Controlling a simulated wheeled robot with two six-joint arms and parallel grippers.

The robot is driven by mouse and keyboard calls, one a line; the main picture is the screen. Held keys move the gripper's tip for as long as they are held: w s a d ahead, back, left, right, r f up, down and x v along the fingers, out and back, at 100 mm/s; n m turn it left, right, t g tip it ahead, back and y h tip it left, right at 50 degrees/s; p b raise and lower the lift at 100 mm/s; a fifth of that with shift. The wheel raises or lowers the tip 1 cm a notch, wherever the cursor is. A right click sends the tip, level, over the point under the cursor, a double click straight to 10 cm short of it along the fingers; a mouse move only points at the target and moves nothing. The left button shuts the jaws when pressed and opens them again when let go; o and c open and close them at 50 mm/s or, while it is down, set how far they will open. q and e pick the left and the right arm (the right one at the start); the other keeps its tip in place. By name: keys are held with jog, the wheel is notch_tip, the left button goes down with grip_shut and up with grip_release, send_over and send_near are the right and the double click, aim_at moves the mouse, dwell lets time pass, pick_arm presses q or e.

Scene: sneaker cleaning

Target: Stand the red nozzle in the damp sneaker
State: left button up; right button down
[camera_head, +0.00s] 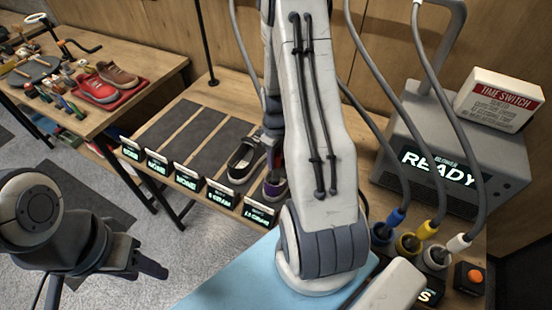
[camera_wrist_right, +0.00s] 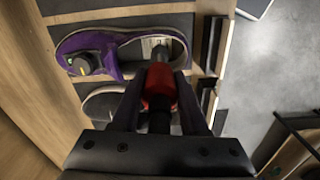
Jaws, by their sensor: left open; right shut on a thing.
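The red nozzle (camera_wrist_right: 159,84) is held between the fingers of my right gripper (camera_wrist_right: 158,96) in the right wrist view. Its dark tip overlaps the opening of a purple sneaker (camera_wrist_right: 115,46); I cannot tell how deep it is. The purple sneaker also shows in the head view (camera_head: 275,188), partly hidden by my right arm. A dark slip-on shoe (camera_head: 244,162) lies in the lane to its left. Which shoe is damp I cannot read for sure from the small signs. My left gripper (camera_head: 152,268) is open and empty at lower left.
Blue (camera_head: 384,230), yellow (camera_head: 408,242) and white (camera_head: 438,256) hose ends stand before a grey machine (camera_head: 420,150) reading READY. Lit signs (camera_head: 186,178) line the rack's front edge. A red tray (camera_head: 112,98) with shoes is on the left table. A round dark object (camera_wrist_right: 84,63) sits on the purple sneaker.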

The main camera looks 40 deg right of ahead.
jog(key=shift+f, duration=0.6)
jog(key=shift+f, duration=0.15)
jog(key=shift+c, duration=2.1)
grip_release()
